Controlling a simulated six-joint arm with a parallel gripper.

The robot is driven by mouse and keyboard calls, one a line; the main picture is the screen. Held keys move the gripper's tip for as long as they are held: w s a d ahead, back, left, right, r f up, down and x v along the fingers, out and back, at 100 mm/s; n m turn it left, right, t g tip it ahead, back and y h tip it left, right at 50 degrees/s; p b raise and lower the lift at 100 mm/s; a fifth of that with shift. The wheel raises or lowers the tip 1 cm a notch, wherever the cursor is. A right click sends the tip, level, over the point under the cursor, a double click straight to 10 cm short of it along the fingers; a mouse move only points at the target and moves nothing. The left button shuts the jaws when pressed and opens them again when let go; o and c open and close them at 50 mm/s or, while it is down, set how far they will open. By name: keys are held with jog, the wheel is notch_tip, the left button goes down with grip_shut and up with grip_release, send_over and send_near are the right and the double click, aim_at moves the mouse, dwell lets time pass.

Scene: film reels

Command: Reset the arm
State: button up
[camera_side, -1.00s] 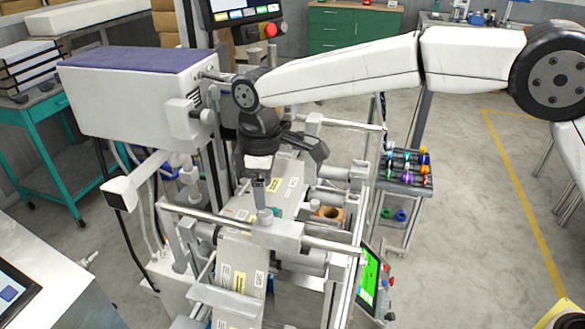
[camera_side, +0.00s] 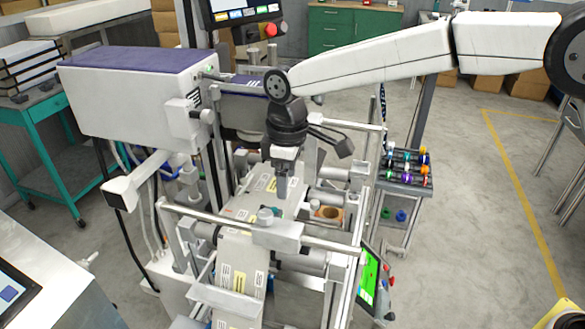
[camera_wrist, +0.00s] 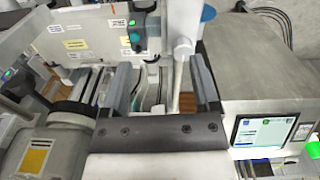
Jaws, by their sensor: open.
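My gripper (camera_side: 284,188) hangs pointing down over the middle of the labelling machine (camera_side: 240,255) in the side view. It is above the flat bed with white and yellow labels. In the wrist view my gripper (camera_wrist: 160,92) shows two grey fingers set well apart, with nothing held between them. A pale upright rod with a rounded blue top (camera_wrist: 183,45) stands beyond and partly between the fingers. I cannot tell whether a finger touches it.
A horizontal metal bar (camera_side: 330,245) crosses the machine in front of my gripper. A rack of coloured reels (camera_side: 405,168) stands at the right. A white box with a purple top (camera_side: 135,95) is at the left. Open floor (camera_side: 480,220) lies to the right.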

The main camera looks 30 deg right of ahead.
jog(key=s+d+f+m+t, duration=0.1)
jog(key=s+d+f+m, duration=0.15)
jog(key=d, duration=0.45)
jog(key=s+d+f+m, duration=0.2)
jog(key=s+d+m, duration=0.1)
jog(key=d, duration=0.4)
jog(key=s+d+f+m, duration=0.2)
jog(key=s+d, duration=0.3)
jog(key=s, duration=0.1)
jog(key=s+d+f+m+t, duration=0.1)
jog(key=s+d+f+m, duration=0.1)
jog(key=s+d, duration=0.3)
jog(key=shift+s+f, duration=0.25)
jog(key=shift+s, duration=0.95)
